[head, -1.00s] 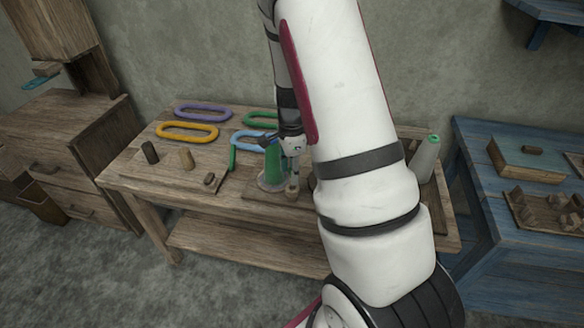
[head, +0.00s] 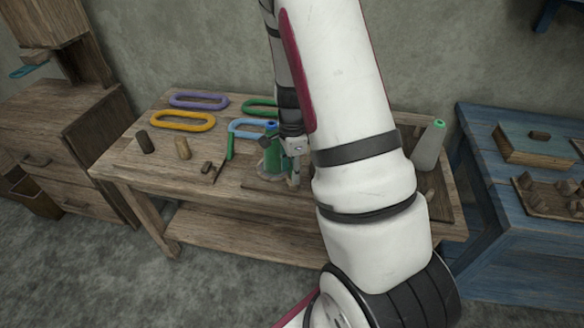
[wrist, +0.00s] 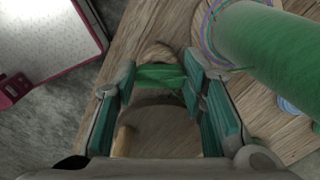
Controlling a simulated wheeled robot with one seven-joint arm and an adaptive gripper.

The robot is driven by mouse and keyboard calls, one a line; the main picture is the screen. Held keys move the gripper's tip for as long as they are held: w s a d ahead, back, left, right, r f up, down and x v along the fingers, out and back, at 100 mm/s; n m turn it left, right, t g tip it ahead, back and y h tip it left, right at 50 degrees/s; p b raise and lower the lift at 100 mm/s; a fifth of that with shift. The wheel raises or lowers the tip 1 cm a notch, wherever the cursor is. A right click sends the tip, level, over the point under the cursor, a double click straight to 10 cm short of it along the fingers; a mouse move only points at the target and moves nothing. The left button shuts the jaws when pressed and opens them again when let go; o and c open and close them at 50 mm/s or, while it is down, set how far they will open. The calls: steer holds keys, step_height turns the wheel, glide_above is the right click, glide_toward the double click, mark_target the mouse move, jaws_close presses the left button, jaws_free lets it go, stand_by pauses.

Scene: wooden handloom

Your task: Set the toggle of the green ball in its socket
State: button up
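My gripper (wrist: 160,80) points down at the table, with its teal-padded fingers well apart. Between the fingertips in the wrist view is a green band or cord (wrist: 160,74), with a rounded wooden piece (wrist: 156,52) just past it. I cannot tell whether the pads touch the green part. No socket can be made out clearly. In the head view a small wooden post (head: 294,180) shows right under my gripper (head: 296,160). A green cone (head: 272,160) stands close to the gripper's left; it looms large in the wrist view (wrist: 275,55). My arm hides part of the table.
Purple (head: 199,101), yellow (head: 183,121) and other coloured loops lie at the back left of the wooden table.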

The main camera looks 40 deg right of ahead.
steer(key=o, duration=0.4)
step_height(320, 180, up, 12)
stand_by(0.5)
stand_by(0.3)
